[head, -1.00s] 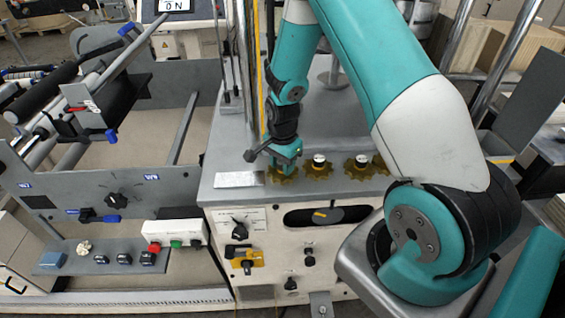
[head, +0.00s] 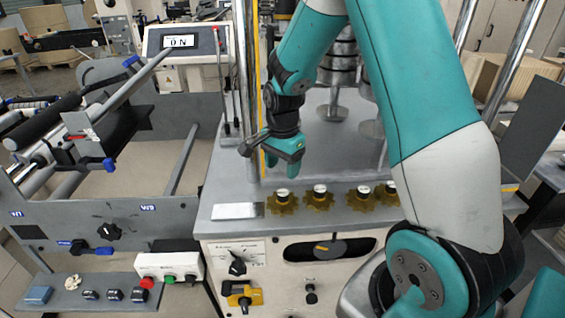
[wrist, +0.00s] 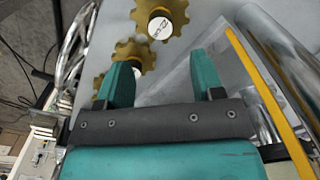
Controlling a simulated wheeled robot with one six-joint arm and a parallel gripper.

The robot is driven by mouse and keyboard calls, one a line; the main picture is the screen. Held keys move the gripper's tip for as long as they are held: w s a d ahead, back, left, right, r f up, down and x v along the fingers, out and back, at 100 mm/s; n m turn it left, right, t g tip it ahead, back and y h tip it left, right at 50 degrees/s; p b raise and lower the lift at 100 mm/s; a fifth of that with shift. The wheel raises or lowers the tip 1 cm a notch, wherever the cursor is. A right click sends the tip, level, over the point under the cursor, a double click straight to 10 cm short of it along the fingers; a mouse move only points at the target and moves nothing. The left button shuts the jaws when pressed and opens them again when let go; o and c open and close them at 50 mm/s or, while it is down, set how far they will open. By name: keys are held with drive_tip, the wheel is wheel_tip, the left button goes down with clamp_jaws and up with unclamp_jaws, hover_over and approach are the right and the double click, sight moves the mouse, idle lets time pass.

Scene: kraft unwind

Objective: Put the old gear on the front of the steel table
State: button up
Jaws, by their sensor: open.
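Several brass-coloured toothed gears with white-topped hubs stand in a row along the front of the grey steel table (head: 235,190). The leftmost gear (head: 282,203) stands beside a pale metal plate, apart from the gear (head: 319,199) to its right. The head view does not show which is old. My gripper (head: 284,165) is open and empty, above and behind the leftmost gear. In the wrist view my gripper (wrist: 163,68) has nothing between its fingers. A gear (wrist: 139,17) with dark writing on its white cap lies beyond the fingertips; the left finger partly covers another gear (wrist: 127,52).
The pale plate (head: 238,211) lies at the table's front left corner. A vertical steel post (head: 246,90) rises close to my gripper's left. Stacked metal discs (head: 338,62) stand further back. A control panel with a dial (head: 237,266) is below the front edge.

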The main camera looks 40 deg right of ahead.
drive_tip(key=s+a+r+n+y, duration=0.2)
drive_tip(key=s+a+r+n, duration=0.5)
drive_tip(key=a+r+n, duration=0.45)
drive_tip(key=s+a+r+n+y, duration=0.1)
drive_tip(key=s+a+n, duration=0.4)
drive_tip(key=s, duration=0.2)
drive_tip(key=s+a+r+n+y, duration=0.1)
drive_tip(key=s+a+r+n, duration=0.1)
drive_tip(key=s+a+n, duration=0.4)
drive_tip(key=shift+s+r, duration=0.25)
drive_tip(key=shift+s, duration=0.85)
